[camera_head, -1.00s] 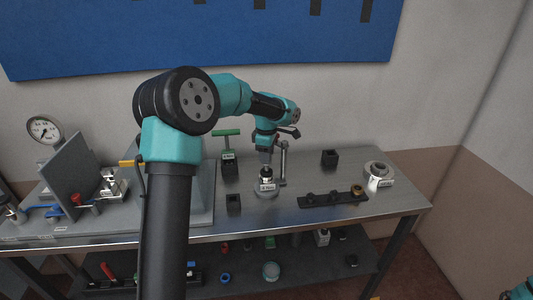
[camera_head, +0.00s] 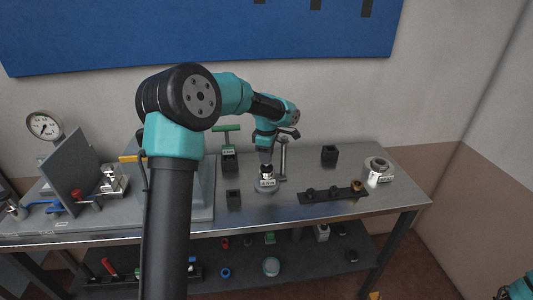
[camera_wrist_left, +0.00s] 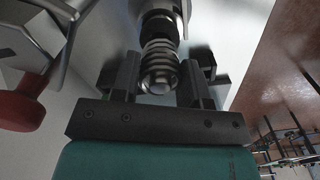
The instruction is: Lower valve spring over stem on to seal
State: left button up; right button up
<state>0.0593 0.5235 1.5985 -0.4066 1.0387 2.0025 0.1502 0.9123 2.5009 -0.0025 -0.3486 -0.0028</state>
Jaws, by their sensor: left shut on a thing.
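My left gripper (camera_head: 266,166) is over a small labelled round holder (camera_head: 267,184) at the middle of the bench. In the left wrist view its two dark fingers (camera_wrist_left: 160,80) are shut on the shiny coiled valve spring (camera_wrist_left: 160,63). A round bright end shows at the spring's near side; I cannot tell if it is the stem tip. A dark ring (camera_wrist_left: 157,27) and silver metal lie just beyond the coils, in line with them. The seal and the stem inside are hidden. My right gripper is out of view.
A thin upright post (camera_head: 283,158) stands close right of the gripper. A green T-handled tool (camera_head: 227,134) and dark blocks are nearby. A dark strip (camera_head: 332,194) with several parts and a round metal part (camera_head: 377,170) lie right. A gauge (camera_head: 44,126) is far left.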

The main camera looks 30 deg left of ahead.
pick_arm(q)
jog(key=shift+f, duration=0.75)
jog(key=o, duration=1)
jog(key=shift+r, duration=0.1)
notch_tip(320, 180, up, 17)
dwell(0.9)
